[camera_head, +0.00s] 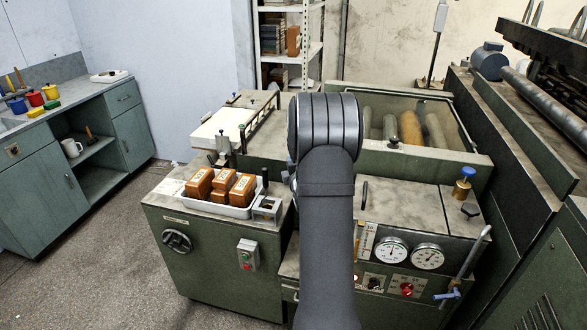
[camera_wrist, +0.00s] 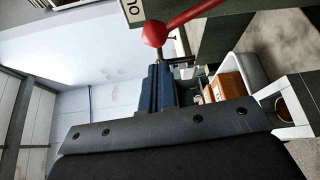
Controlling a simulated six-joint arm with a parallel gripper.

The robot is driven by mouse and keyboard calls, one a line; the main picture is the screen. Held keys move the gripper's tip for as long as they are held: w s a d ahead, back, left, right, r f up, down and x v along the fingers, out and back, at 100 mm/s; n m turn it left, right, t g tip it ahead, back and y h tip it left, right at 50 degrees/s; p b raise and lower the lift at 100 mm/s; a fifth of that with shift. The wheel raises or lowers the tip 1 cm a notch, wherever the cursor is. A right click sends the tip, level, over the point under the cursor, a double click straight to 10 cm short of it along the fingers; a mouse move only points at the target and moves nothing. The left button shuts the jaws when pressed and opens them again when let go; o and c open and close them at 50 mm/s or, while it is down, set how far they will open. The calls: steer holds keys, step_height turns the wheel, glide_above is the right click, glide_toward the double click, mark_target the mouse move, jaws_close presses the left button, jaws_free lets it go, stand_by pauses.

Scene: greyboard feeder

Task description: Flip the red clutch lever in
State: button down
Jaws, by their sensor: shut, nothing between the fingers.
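The red lever (camera_wrist: 190,16) shows at the top of the wrist view, with a red faceted knob (camera_wrist: 153,34) at its end. A white label (camera_wrist: 132,11) with dark letters, cut off by the picture edge, is beside it. My gripper (camera_wrist: 154,68) is shut and empty, its dark blue fingers pointing at the knob. The fingertips are just below the knob in the picture; I cannot tell whether they touch it. In the head view the lever and my gripper are hidden behind my own arm.
A white tray (camera_head: 243,212) with several brown boxes (camera_head: 200,182) stands on the green machine (camera_head: 215,262), left of my arm. Gauges (camera_head: 392,250) and a blue-handled lever (camera_head: 447,294) are on the right. Rollers (camera_head: 411,128) lie behind. Open floor is at left.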

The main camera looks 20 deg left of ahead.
steer(key=shift+x, duration=2.2)
steer(key=shift+d+r, duration=0.1)
steer(key=shift+d, duration=0.05)
steer(key=d+r+m+t, duration=0.1)
steer(key=d+m+t, duration=0.4)
steer(key=d+m, duration=0.6)
steer(key=shift+d+m, duration=0.25)
steer(key=shift+m, duration=0.05)
steer(key=shift+d, duration=0.1)
steer(key=v, duration=0.7)
steer(key=shift+s, duration=0.25)
steer(key=shift+w, duration=0.1)
